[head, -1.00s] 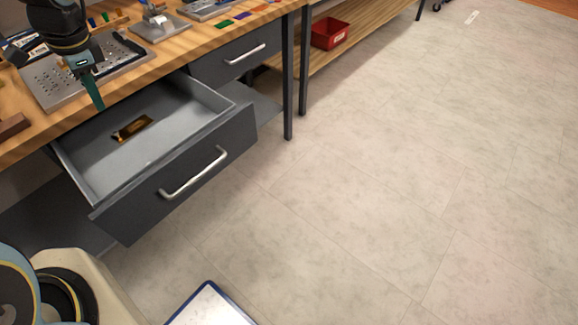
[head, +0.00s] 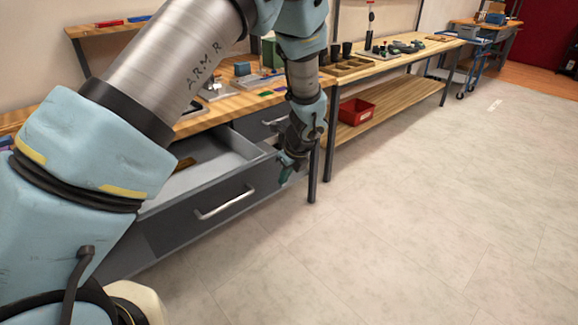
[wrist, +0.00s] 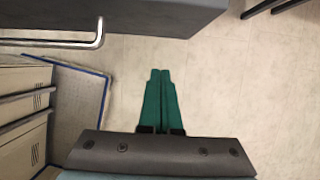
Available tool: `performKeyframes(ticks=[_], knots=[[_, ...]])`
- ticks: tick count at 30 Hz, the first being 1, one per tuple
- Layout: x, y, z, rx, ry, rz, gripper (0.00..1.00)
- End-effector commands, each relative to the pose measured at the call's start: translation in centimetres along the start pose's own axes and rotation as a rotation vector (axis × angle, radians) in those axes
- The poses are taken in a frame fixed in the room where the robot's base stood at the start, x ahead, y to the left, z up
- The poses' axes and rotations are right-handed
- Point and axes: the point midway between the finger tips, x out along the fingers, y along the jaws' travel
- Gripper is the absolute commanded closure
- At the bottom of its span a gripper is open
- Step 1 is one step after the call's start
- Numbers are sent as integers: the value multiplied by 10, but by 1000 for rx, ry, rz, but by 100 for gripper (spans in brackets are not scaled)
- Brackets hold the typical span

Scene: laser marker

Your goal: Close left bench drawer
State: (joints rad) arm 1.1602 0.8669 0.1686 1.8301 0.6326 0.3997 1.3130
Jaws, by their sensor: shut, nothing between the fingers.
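The left bench drawer (head: 172,222) stands pulled out under the wooden workbench (head: 259,101), its grey inside partly showing. Its dark front carries a pale bar handle (head: 224,204). My gripper (head: 284,182) points down beside the right end of the drawer front, its green fingers together and empty. In the wrist view the gripper (wrist: 160,72) shows over bare floor, with the dark drawer front (wrist: 150,18) above the fingertips and the handle (wrist: 98,38) at upper left. A gap shows between fingertips and drawer in that view. I cannot tell whether they touch it in depth. My arm hides part of the drawer.
A brown item (head: 184,163) lies inside the drawer. A second drawer (head: 250,128) sits further right, partly hidden by my arm. A bench leg (head: 313,165) stands right of my gripper. A red bin (head: 355,111) is on a low shelf. The floor (head: 420,220) is clear.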

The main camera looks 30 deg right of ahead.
Motion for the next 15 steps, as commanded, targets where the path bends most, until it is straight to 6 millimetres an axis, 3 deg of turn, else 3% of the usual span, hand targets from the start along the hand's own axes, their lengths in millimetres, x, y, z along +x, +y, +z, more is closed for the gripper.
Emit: performKeyframes(ticks=[4,9,15], knots=[[27,1,0,0,0,4,100],[34,1,26,-4,0,0,100],[41,0,37,-2,0,0,100]])
